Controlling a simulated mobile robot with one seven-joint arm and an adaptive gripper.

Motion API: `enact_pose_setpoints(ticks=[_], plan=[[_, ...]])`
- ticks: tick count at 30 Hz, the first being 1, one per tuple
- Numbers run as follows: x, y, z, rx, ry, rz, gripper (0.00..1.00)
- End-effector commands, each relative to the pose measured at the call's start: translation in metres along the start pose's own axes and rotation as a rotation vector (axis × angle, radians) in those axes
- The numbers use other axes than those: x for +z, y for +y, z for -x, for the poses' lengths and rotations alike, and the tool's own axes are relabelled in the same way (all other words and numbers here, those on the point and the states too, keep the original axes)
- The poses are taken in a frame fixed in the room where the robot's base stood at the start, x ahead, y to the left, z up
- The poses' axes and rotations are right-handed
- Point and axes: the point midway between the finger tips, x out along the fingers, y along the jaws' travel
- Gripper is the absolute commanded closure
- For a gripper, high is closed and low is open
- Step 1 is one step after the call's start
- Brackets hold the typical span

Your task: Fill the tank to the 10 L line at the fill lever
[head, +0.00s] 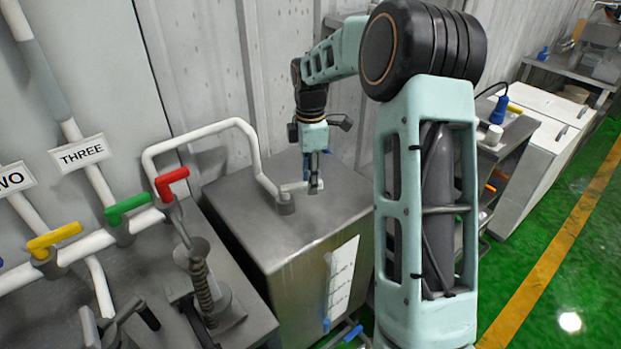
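The tank (285,235) is a grey metal box in the middle of the head view. A white pipe (250,150) arches over and comes down onto its top. A short pale lever (293,187) sticks out sideways from the fitting at the pipe's foot; no label shows on it. My gripper (314,187) points down at the free end of this lever. I cannot tell whether it touches the lever or whether its fingers are closed. A white scale panel (342,278) is on the tank's front, seen at a slant. Its marks and the level are too small to read.
Red (172,181), green (126,206) and yellow (54,240) valve handles sit on white pipes at left, near a "THREE" sign (80,154). A metal bench with a spring fitting (202,283) stands left of the tank. Green floor is clear at right.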

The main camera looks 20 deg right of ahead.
Motion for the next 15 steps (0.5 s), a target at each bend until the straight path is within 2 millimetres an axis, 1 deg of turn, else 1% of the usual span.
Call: enact_pose_setpoints(ticks=[6, 9, 11, 14, 15], plan=[[0.0, -0.001, -0.001, -0.002, 0.0, 0.0, 0.67], [0.0, 0.0, 0.003, -0.001, -0.001, -0.001, 0.67], [0.0, 0.0, 0.008, 0.001, -0.001, -0.001, 0.67], [0.0, 0.001, 0.023, 0.002, -0.001, -0.001, 0.67], [0.001, 0.001, 0.031, 0.003, -0.001, -0.001, 0.67]])
